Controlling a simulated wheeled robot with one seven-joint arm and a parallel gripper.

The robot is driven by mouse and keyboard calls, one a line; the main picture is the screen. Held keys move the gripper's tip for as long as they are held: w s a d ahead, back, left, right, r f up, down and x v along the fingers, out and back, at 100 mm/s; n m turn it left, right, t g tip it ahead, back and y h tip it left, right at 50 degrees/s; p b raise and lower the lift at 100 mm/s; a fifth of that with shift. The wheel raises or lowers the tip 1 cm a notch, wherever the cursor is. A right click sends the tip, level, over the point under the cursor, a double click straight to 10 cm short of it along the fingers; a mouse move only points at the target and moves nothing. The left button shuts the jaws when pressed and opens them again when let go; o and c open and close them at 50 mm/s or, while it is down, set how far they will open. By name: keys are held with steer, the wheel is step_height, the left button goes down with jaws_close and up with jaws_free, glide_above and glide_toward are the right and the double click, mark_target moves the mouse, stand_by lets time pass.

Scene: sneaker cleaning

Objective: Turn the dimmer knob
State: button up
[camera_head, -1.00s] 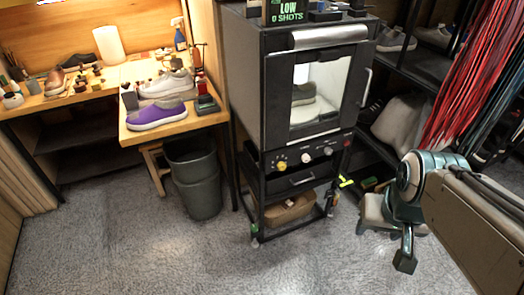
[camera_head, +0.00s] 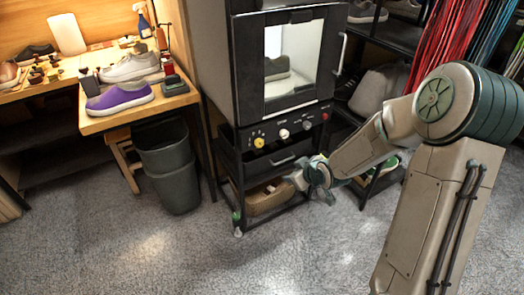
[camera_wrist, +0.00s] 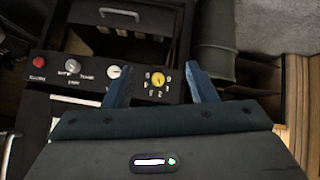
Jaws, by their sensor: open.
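A row of controls runs along the black front panel (camera_head: 270,138) below the cabinet door. It has a yellow knob (camera_head: 259,142), a white knob (camera_head: 284,134), a grey knob (camera_head: 307,125) and a small red button (camera_head: 325,116). The labels are too small to tell which knob is the dimmer. My gripper (camera_head: 298,180) is open and empty, in front of and below the panel. In the wrist view, the yellow knob (camera_wrist: 158,80) shows between my gripper's fingers (camera_wrist: 160,70). The white knob (camera_wrist: 113,72), grey knob (camera_wrist: 72,67) and red button (camera_wrist: 38,62) lie to the left.
A drawer with a handle (camera_head: 282,160) sits under the panel, above a lower shelf with a brown box (camera_head: 262,200). A grey bin (camera_head: 167,165) and a bench with a purple shoe (camera_head: 119,98) stand to the left. Grey floor in front is clear.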

steer(key=w+a+f+t+y+b, duration=0.4)
steer(key=w+a+f+y, duration=0.1)
steer(key=f, duration=0.1)
steer(key=m+t+b, duration=0.1)
steer(key=t+b, duration=0.1)
steer(key=t, duration=0.1)
glide_toward(261, 145)
steer(key=shift+y, duration=0.3)
steer(key=x, duration=0.9)
steer(key=shift+w, duration=0.2)
steer(key=c, duration=1)
